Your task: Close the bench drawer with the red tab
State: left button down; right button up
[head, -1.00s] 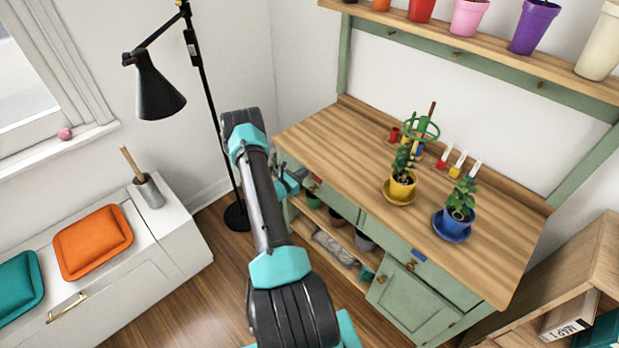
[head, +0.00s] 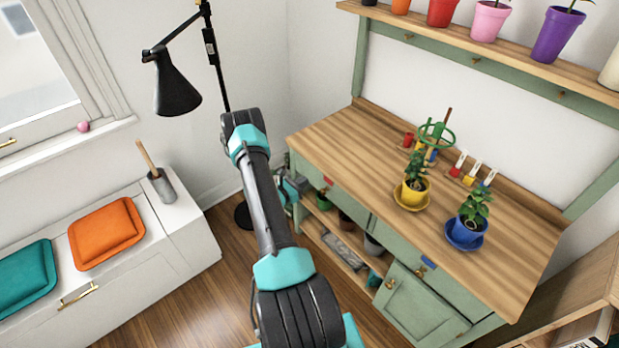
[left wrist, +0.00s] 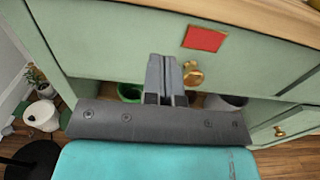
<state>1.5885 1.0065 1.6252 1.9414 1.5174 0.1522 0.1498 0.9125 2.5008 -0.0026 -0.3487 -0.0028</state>
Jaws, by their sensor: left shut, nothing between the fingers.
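The green bench drawer (left wrist: 130,45) with the red tab (left wrist: 205,38) and a round brass knob (left wrist: 193,76) fills much of the left wrist view. In the head view the red tab (head: 328,181) shows under the left part of the wooden bench top. My left gripper (left wrist: 165,68) is shut and empty, its fingers in front of the drawer front, just left of the knob. I cannot tell whether they touch the front, or whether the drawer is fully in. In the head view the left gripper (head: 300,184) is by the bench's left end, partly hidden by my arm. My right gripper is not in view.
The bench top (head: 350,150) carries a yellow pot (head: 414,193) and a blue pot (head: 466,231) on saucers. A second drawer has a blue tab (head: 428,262). A floor lamp (head: 177,92) stands behind my arm. Open shelves with pots lie below the drawer.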

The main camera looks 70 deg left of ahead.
pick_arm(q)
jog(key=v, duration=0.8)
jog(key=shift+d, duration=0.1)
jog(key=w+d+f+m+g+h, duration=0.1)
jog(key=w+d+f+m+h, duration=0.25)
jog(key=w+d+h, duration=0.65)
jog(key=w+d+f+m+g+h, duration=0.1)
jog(key=w+d+m+g+h, duration=0.1)
jog(key=d+m+g, duration=1.1)
jog(key=w+d+m+g+h, duration=0.3)
jog(key=d+m, duration=0.6)
jog(key=d, duration=1)
jog(key=w+d+r+m+t+y, duration=0.1)
jog(key=w+d+r+m+y, duration=0.3)
jog(key=w+d+m, duration=0.4)
jog(key=d+m, duration=0.2)
jog(key=m, duration=0.3)
